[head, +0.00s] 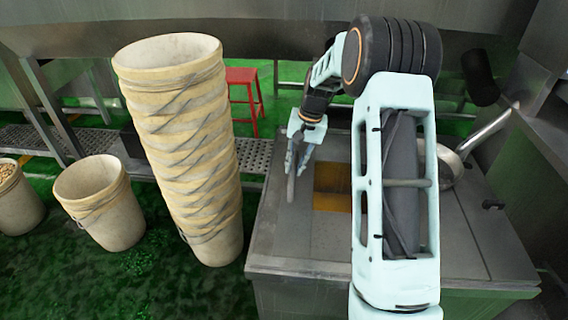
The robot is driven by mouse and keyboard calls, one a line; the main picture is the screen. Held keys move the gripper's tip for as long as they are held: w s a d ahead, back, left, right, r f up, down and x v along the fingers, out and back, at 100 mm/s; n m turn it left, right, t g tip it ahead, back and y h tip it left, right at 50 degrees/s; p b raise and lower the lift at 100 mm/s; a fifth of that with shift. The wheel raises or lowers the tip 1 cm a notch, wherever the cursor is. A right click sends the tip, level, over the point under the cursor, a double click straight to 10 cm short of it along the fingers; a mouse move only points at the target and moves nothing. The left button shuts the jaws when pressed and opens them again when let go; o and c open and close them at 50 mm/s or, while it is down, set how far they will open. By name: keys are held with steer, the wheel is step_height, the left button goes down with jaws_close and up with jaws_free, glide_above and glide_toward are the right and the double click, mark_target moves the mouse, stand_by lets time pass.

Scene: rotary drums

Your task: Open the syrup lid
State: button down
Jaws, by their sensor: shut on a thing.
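The syrup tank is a grey metal box (262,250) with a flat top in the lower middle of the head view. A rectangular opening in its top shows amber syrup (332,190). Flat grey lid panel (318,235) surfaces lie around the opening; my arm hides part of the top. My gripper (293,168) is at the left of the opening, pointing down. It is shut on a thin dark grey piece (291,190), which looks like a lid handle or edge; I cannot tell which. A dark handle (493,204) sits on the top at the right.
A tall stack of cream buckets (185,140) stands close left of the tank. A single bucket (100,200) and one with contents (15,195) stand farther left. A ladle-like metal pan (448,165) is at the tank's right rear. A red stool (245,90) is behind.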

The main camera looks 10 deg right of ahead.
steer(key=s+d+p, duration=0.1)
steer(key=s+d, duration=0.1)
steer(key=d, duration=0.6)
steer(key=s+d+p, duration=0.1)
steer(key=s+d, duration=0.2)
steer(key=d, duration=0.5)
steer(key=s+d+p, duration=0.1)
steer(key=s+d, duration=0.2)
steer(key=d, duration=0.5)
steer(key=shift+d, duration=0.2)
steer(key=c, duration=1.8)
jaws_free()
steer(key=shift+c, duration=0.2)
steer(key=shift+r, duration=0.1)
step_height(320, 180, up, 12)
steer(key=d, duration=0.2)
steer(key=shift+s+f, duration=0.2)
steer(key=shift+s, duration=0.15)
